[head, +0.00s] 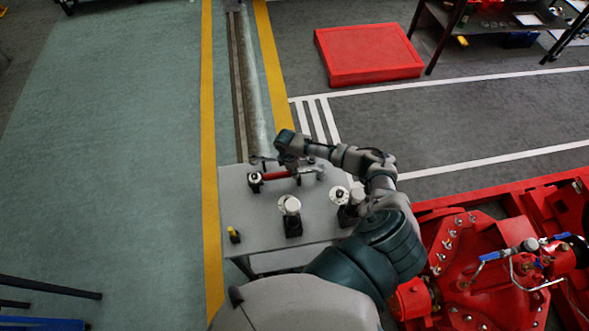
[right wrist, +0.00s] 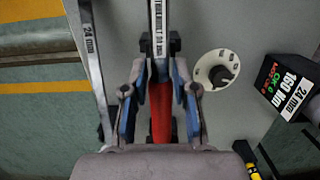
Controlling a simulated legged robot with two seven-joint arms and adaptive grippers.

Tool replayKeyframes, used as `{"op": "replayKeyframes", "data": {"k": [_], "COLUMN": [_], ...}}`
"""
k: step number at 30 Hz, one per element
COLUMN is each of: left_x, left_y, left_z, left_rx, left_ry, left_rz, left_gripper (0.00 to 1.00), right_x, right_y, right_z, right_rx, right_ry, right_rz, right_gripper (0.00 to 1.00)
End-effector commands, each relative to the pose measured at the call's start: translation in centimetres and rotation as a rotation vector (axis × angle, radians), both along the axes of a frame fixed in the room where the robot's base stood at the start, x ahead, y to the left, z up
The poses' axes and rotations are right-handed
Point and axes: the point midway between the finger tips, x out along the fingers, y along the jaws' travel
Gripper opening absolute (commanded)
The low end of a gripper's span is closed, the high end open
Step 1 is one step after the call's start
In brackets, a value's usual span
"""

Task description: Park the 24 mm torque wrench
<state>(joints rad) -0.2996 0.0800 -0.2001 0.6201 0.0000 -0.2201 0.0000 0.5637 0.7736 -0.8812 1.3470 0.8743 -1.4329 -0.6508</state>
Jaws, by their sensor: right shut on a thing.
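The torque wrench has a red handle (head: 276,175) and lies level over the left back part of the grey table (head: 262,222). My right gripper (head: 291,168) is over it. In the right wrist view the gripper (right wrist: 160,88) is shut on the wrench, its fingers on either side of the red handle (right wrist: 160,112). A lettered strip (right wrist: 158,28) runs along the shaft. Black support pieces (right wrist: 175,43) show beside the shaft; whether the wrench rests on them I cannot tell. A metal bar marked 24 mm (right wrist: 90,45) lies left of the gripper. My left gripper is not in view.
A black block (right wrist: 288,88) is labelled 24 mm, 160 Nm, OK. A white dial (right wrist: 217,70) is near the gripper. Other dial stands (head: 292,226) occupy the table; a small yellow-black item (head: 234,235) is at its left. The red pumpset (head: 480,270) is at right.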

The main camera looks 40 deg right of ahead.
Motion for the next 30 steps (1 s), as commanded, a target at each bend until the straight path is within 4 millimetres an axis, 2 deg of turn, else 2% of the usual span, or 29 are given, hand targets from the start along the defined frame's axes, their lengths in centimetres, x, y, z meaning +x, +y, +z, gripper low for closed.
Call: {"op": "replayKeyframes", "data": {"k": [17,30], "left_x": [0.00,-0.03], "left_y": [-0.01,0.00], "left_z": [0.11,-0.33], "left_rx": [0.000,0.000], "left_ry": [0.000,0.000], "left_rz": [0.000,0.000], "left_gripper": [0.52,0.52], "right_x": [0.14,0.12], "right_y": [0.23,0.14], "right_z": [0.15,-0.68], "right_rx": [0.000,0.001], "right_ry": [-0.002,-0.002], "right_rz": [0.000,-0.001], "right_gripper": [0.00,0.00]}}
